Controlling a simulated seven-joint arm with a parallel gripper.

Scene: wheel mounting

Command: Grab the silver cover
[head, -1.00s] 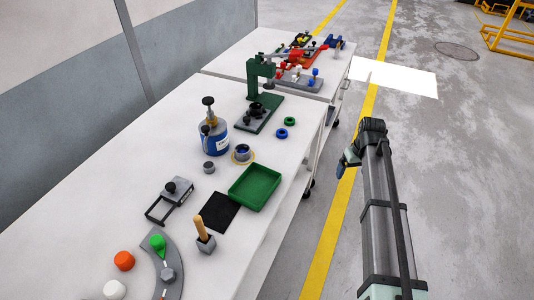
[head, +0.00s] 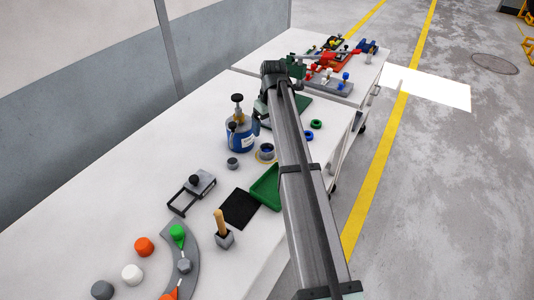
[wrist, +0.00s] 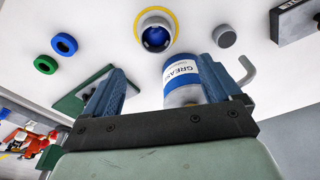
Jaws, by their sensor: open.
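The silver cover, a small grey round cap (head: 232,162), stands on the white table left of a blue cup in a yellow ring (head: 266,152). The cover also shows in the wrist view (wrist: 224,36), at the upper right beyond the fingertips. My gripper (wrist: 162,66) is open, with nothing between its fingers that I can see it touching. In the head view my arm hides most of it, near the blue grease can. In the wrist view the can (wrist: 182,78) shows partly behind the right finger.
The grease can (head: 240,138) with its dark pump top stands close to the cover. A green tray (head: 265,188), a black mat (head: 239,208) and a black-framed grey fixture (head: 199,184) lie nearer. Green and blue rings (wrist: 54,54) lie left in the wrist view.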

